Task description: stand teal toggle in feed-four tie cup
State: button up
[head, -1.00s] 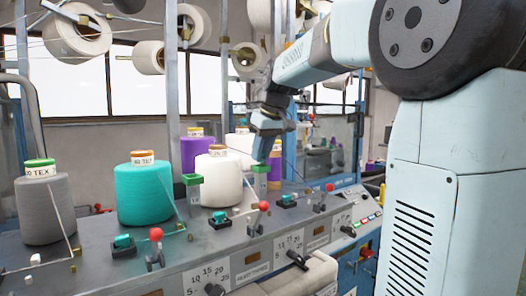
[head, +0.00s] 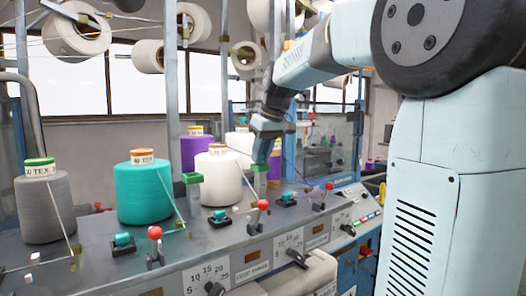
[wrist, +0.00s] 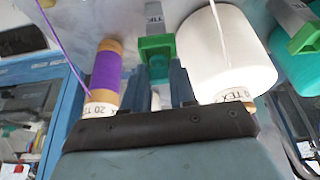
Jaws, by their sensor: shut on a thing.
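My gripper (wrist: 154,68) points down at a grey post topped by a green cup (wrist: 155,47), labelled TIE. In the head view this cup (head: 259,168) stands behind the white cone's right side, with my fingertips right at its top. The jaws are shut with a gap between them, on a small dark teal piece (wrist: 157,73) that looks like the teal toggle. It is mostly hidden by the fingers, and I cannot tell whether it touches the cup. A second green cup (head: 192,178) stands to the left.
A white cone (head: 219,180) and purple cone (wrist: 107,70) stand close beside the fingers. A teal cone (head: 143,192) and grey cone (head: 43,207) stand further left. Red-knobbed levers (head: 155,233) and teal pieces in black holders (head: 122,240) line the panel's front. Threads run up from the cones.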

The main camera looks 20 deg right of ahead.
jog(key=shift+s+f, duration=0.1)
jog(key=shift+f, duration=0.65)
jog(key=o, duration=0.8)
jog(key=shift+o, duration=0.5)
jog(key=v, duration=1.4)
jog(key=shift+r, duration=0.3)
jog(key=s+a+f+m+t+h, duration=0.1)
jog(key=s+f+m, duration=0.3)
jog(key=s+f, duration=1.8)
notch_tip(320, 180, down, 5)
jog(key=shift+s+a+r+t+h, duration=0.2)
jog(key=shift+s+a+t+h, duration=0.1)
jog(key=shift+s+a, duration=0.05)
